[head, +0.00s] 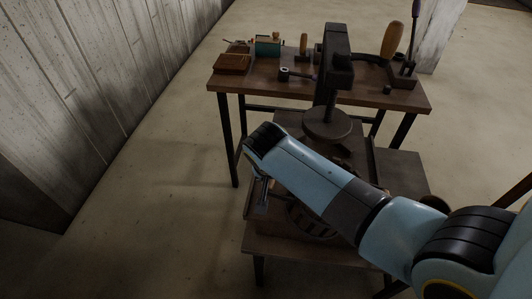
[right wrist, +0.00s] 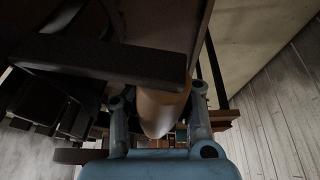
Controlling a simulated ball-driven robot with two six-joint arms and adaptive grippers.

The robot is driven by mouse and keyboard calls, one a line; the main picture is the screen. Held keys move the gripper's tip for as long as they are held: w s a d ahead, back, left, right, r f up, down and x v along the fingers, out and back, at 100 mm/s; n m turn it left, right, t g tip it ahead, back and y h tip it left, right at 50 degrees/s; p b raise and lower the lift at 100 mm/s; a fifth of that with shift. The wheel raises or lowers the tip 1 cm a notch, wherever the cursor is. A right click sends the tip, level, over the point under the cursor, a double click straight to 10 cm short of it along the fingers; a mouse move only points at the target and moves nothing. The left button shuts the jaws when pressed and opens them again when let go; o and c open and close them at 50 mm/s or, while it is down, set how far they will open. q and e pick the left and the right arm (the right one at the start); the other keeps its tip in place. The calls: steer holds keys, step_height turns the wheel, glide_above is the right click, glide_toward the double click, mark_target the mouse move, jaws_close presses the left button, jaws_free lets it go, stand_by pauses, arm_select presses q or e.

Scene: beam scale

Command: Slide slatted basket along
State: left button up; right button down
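The slatted basket (head: 312,222) is dark and round. It is low on the lower brown stand in the head view, and my right forearm hides much of it. My right gripper (head: 262,194) points down at the left side of the stand, left of the basket; contact is not clear. In the right wrist view, the fingers of my right gripper (right wrist: 160,118) are spread apart. A tan rounded piece (right wrist: 160,108) shows between them; I cannot tell what it is or whether they touch it. I do not see the basket clearly there. My left gripper is out of view.
The beam scale's dark post and round plate (head: 327,124) stand behind my arm. A workbench (head: 285,95) behind holds a green box (head: 268,47), a brown box (head: 233,63) and tools. A wall (head: 80,85) runs along the left. The floor left of the stand is clear.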

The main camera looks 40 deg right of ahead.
steer(key=shift+d, duration=0.25)
steer(key=shift+w+d+r, duration=0.15)
steer(key=shift+w+d, duration=0.25)
steer(key=shift+w, duration=0.25)
steer(key=c, duration=1.3)
jaws_free()
steer(key=shift+a, duration=0.1)
steer(key=shift+s, duration=0.1)
steer(key=shift+s+f, duration=0.2)
steer(key=shift+f, duration=0.1)
steer(key=v, duration=1.2)
steer(key=shift+w+r, duration=0.1)
steer(key=shift+r, duration=0.1)
